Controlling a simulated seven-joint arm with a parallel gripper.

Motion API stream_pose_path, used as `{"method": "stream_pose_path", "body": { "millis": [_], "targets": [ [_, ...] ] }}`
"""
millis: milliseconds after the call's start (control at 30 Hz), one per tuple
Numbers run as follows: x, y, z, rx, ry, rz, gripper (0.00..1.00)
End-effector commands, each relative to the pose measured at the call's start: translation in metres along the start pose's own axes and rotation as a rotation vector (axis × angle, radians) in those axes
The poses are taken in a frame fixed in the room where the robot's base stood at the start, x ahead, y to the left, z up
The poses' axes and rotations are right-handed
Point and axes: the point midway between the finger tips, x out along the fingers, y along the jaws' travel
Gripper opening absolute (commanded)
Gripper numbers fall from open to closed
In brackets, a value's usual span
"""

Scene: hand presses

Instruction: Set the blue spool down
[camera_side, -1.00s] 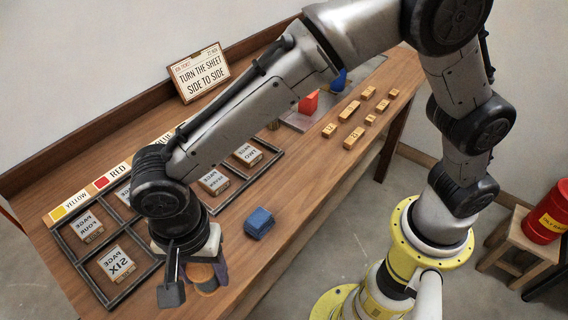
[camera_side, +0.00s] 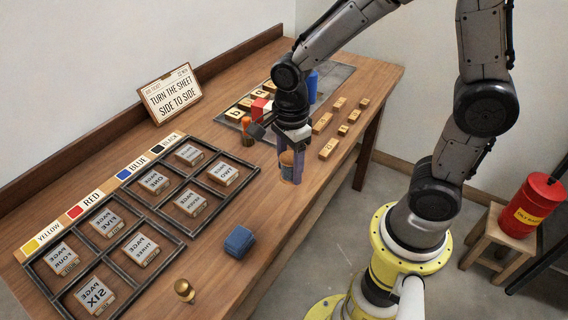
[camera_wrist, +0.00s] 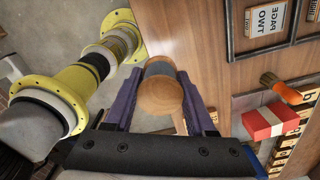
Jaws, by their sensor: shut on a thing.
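My gripper (camera_side: 292,160) hangs fingers down over the table near its front edge, right of the type frame. Its purple fingers (camera_wrist: 158,108) are shut on the spool, which stands between them. The spool (camera_side: 287,157) has pale wooden ends; in the wrist view the spool (camera_wrist: 158,97) shows a dark blue-grey band around its middle. I cannot tell whether its underside touches the table (camera_side: 262,215).
Framed page blocks (camera_side: 190,203) lie left of my gripper. A blue block (camera_side: 239,241) and a brass knob (camera_side: 184,290) stand nearer the camera. A red block (camera_side: 259,108), an orange brush (camera_side: 247,130) and a blue object (camera_side: 312,88) are behind. Small wooden blocks (camera_side: 328,148) lie close right.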

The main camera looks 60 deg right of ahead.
Motion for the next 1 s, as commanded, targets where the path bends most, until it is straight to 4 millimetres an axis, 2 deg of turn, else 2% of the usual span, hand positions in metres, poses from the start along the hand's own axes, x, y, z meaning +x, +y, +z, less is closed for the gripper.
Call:
{"method": "stream_pose_path", "body": {
  "millis": [33, 200, 400, 533, 633, 1000],
  "targets": [
    [-0.001, -0.002, -0.02, 0.067, -0.001, -0.002, 0.02],
    [-0.005, -0.001, -0.067, 0.232, -0.001, -0.001, 0.02],
    [-0.011, -0.005, -0.097, 0.352, 0.0, -0.001, 0.02],
    [-0.011, -0.009, -0.104, 0.382, 0.001, 0.001, 0.02],
    [-0.006, -0.019, -0.104, 0.388, 0.001, 0.003, 0.02],
    [0.028, -0.093, -0.093, 0.385, 0.001, 0.004, 0.02]
  ]
}}
